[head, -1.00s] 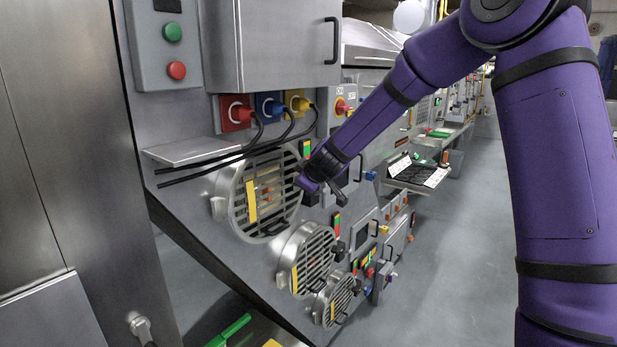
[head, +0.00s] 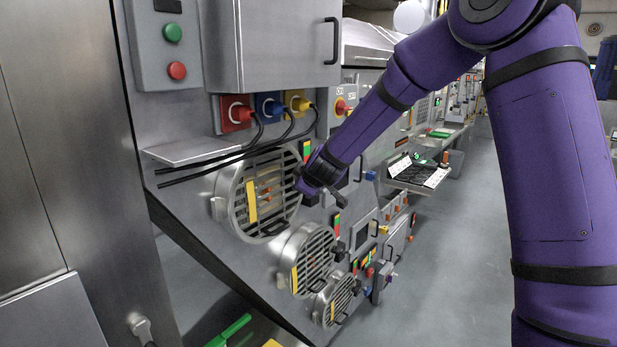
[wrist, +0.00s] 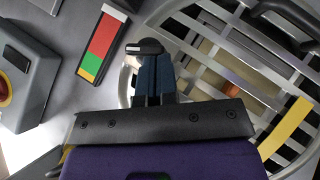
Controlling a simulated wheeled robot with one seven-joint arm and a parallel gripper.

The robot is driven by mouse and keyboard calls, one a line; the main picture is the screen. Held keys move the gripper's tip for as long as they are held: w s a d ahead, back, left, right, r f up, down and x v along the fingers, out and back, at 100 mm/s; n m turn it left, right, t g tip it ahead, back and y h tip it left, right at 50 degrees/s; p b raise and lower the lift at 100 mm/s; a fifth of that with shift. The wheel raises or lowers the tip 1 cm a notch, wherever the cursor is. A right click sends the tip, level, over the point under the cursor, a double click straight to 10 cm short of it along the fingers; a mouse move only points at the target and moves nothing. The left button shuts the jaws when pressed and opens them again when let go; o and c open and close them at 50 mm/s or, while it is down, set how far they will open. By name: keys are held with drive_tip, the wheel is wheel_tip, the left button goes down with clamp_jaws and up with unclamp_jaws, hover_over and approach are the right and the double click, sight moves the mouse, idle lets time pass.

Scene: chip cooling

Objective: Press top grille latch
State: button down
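The top grille (head: 250,200) is the largest of several round slatted metal covers on the sloping panel, with a yellow strip on its slats. It also fills the right of the wrist view (wrist: 235,50). My gripper (head: 302,188) is at its right edge in the head view, its tip overlapping the rim. In the wrist view my gripper's fingers (wrist: 153,78) are together, with nothing seen between them. A dark block with a pale end shows at their tips; I cannot tell whether it is the latch or part of the fingers. Contact is unclear.
A red-yellow-green strip (wrist: 102,45) and a grey box with a dark switch (wrist: 17,75) lie left of my fingers in the wrist view. Two smaller grilles (head: 312,262) sit below. Black cables (head: 205,165) run above the top grille. Floor at right is clear.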

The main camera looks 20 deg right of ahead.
drive_tip(key=shift+s+a+f+n+t+h, duration=0.1)
drive_tip(key=shift+f+n+t+h, duration=0.3)
drive_tip(key=shift+n+t+h, duration=0.3)
drive_tip(key=shift+a+f+n+t+h, duration=0.1)
drive_tip(key=shift+f+n+t+h, duration=0.35)
drive_tip(key=shift+t, duration=0.35)
idle(0.6)
drive_tip(key=shift+d+f+n+t+h, duration=0.1)
drive_tip(key=shift+f+n+t+h, duration=0.2)
drive_tip(key=shift+n+t, duration=0.35)
drive_tip(key=shift+f+n+t+h, duration=0.15)
drive_tip(key=shift+n+t+h, duration=0.1)
drive_tip(key=shift+n+t, duration=0.4)
